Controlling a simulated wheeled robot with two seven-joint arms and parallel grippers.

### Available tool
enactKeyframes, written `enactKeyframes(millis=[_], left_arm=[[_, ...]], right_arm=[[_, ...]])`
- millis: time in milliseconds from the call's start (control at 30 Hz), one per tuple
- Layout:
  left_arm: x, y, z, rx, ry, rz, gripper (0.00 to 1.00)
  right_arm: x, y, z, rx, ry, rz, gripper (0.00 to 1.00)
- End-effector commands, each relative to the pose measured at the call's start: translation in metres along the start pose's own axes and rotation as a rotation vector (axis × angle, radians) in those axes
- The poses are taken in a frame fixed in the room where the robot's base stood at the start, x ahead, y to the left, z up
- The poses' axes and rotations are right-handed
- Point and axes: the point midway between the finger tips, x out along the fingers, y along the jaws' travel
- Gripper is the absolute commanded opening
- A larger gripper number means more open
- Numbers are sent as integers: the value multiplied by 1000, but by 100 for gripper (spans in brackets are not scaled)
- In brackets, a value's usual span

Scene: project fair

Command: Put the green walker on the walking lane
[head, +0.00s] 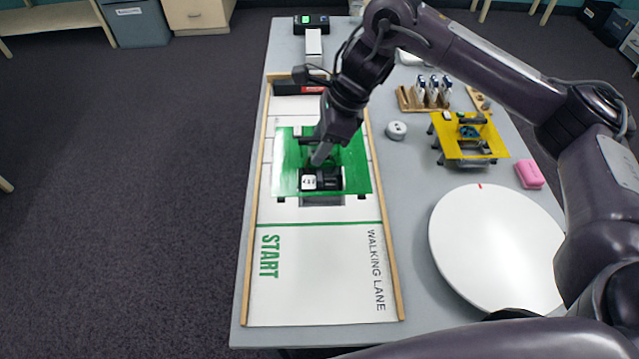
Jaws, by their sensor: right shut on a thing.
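The green walker (359,181) is a flat green plate with a black and white block on it. It is over the white walking lane (318,285), just beyond the green START line. My right gripper (322,158) comes down onto the walker's middle and is shut on it. The gripper and arm hide part of the walker. A shadow shows under its near edge; I cannot tell whether its feet touch the lane. My left gripper is not in view.
A yellow walker (446,145) stands on the grey table right of the lane. Nearby are a white round disc (497,246), a pink block (530,174), a small grey cylinder (396,131) and a wooden rack (408,104). Wooden rails (254,215) border the lane. Its near part is clear.

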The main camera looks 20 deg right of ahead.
Motion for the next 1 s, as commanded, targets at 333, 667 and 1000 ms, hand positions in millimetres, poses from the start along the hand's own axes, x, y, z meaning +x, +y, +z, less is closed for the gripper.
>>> enactKeyframes(millis=[333, 667, 1000], left_arm=[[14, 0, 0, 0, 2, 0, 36], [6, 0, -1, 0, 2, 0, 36], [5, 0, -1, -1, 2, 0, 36]], right_arm=[[74, 1, -30, 2, -3, 1, 16], [104, 0, -43, 2, 0, 0, 16], [125, 0, -51, -1, -2, -4, 16]])
